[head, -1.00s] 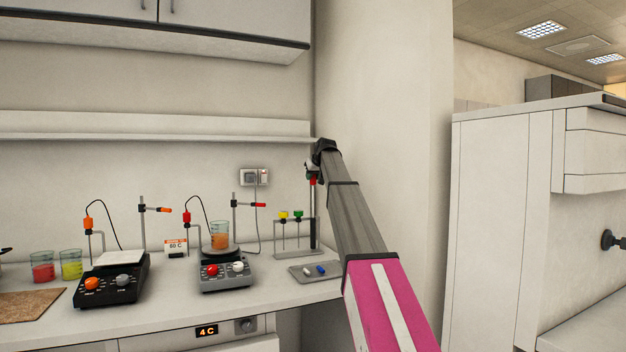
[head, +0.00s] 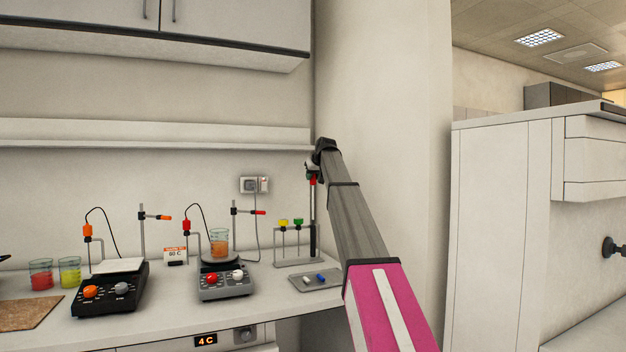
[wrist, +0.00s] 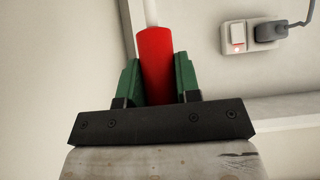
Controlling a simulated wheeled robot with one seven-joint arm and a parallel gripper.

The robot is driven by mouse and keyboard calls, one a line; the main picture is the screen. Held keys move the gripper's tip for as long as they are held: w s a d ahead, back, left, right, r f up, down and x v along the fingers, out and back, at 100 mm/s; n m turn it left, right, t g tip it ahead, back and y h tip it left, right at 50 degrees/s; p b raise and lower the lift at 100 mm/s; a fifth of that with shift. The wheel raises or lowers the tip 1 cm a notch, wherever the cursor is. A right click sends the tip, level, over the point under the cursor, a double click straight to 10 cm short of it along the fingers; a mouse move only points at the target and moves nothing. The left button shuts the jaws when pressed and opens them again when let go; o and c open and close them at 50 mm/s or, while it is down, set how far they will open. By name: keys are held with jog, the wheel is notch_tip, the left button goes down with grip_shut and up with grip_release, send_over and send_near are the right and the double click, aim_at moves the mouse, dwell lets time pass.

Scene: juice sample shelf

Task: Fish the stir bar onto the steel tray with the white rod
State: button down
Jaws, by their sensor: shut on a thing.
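My gripper (wrist: 157,85) is shut on the red handle (wrist: 155,62) of a rod, and a white shaft (wrist: 150,12) extends beyond it. In the head view my gripper (head: 312,174) is up by the wall, above the back right of the bench. The steel tray (head: 334,284) lies on the bench below it, with a small white bar (head: 307,280) and a blue bar (head: 321,276) on it. A beaker of orange liquid (head: 219,242) stands on the grey stirrer (head: 226,286), left of the tray. No stir bar is discernible inside the beaker.
A rack (head: 296,262) with yellow- and green-topped pieces stands behind the tray. A clamp stand (head: 234,225) and probe (head: 187,228) flank the beaker. A black stirrer (head: 108,288) and red (head: 41,276) and yellow (head: 69,274) beakers stand left. A shelf (head: 150,135) runs above.

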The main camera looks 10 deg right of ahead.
jog(key=shift+r, duration=1.3)
jog(key=shift+s, duration=0.1)
